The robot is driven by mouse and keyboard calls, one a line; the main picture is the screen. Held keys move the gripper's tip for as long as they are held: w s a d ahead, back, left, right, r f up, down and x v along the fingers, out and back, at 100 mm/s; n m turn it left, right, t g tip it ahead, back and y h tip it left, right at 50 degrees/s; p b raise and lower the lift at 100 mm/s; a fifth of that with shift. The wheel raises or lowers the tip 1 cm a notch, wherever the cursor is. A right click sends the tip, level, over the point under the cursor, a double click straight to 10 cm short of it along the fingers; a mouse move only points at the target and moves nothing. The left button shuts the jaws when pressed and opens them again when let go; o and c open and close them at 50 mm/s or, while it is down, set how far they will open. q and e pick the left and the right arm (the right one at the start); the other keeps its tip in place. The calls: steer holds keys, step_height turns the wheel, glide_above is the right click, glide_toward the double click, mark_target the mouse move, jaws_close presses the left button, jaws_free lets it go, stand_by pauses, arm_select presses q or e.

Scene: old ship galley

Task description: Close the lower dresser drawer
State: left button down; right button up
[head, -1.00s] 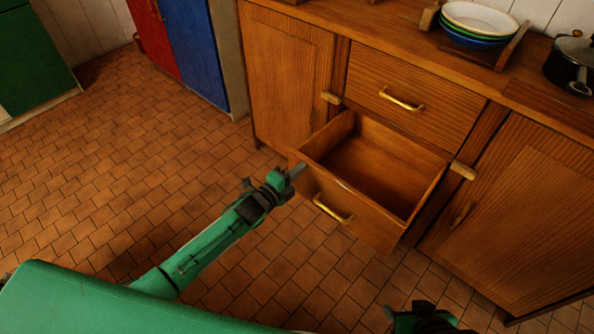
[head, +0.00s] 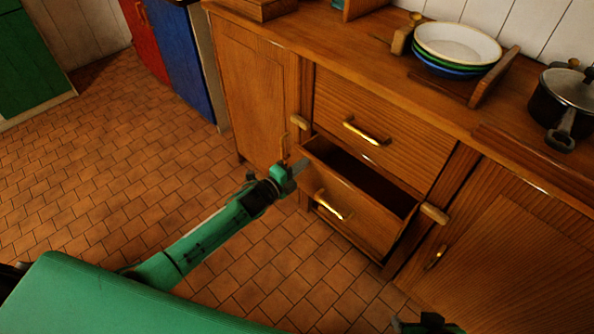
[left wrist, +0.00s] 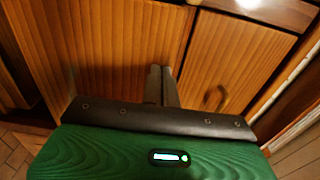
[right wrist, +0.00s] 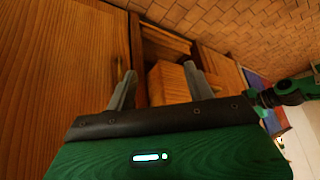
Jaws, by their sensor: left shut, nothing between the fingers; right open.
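Only a dark part of the right gripper shows at the head view's bottom edge.
The upper drawer (head: 380,135) is shut above. Stacked bowls (head: 458,45) and a dark pot (head: 565,100) stand on the dresser top. Cupboard doors flank the drawers. The tiled floor (head: 130,180) to the left is clear.

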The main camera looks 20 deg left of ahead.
arm_select(q)
steer(key=b+x, duration=0.3)
steer(key=x, duration=0.6)
steer(key=shift+w+r, duration=0.25)
steer(key=shift+w, duration=0.05)
arm_select(e)
steer(key=w+a+t+y, duration=0.3)
steer(key=w+a+t, duration=0.1)
steer(key=a, duration=0.2)
steer(key=shift+a+f+n+t, duration=0.2)
steer(key=shift+a+n+t, duration=0.1)
steer(key=shift+a+t, duration=0.1)
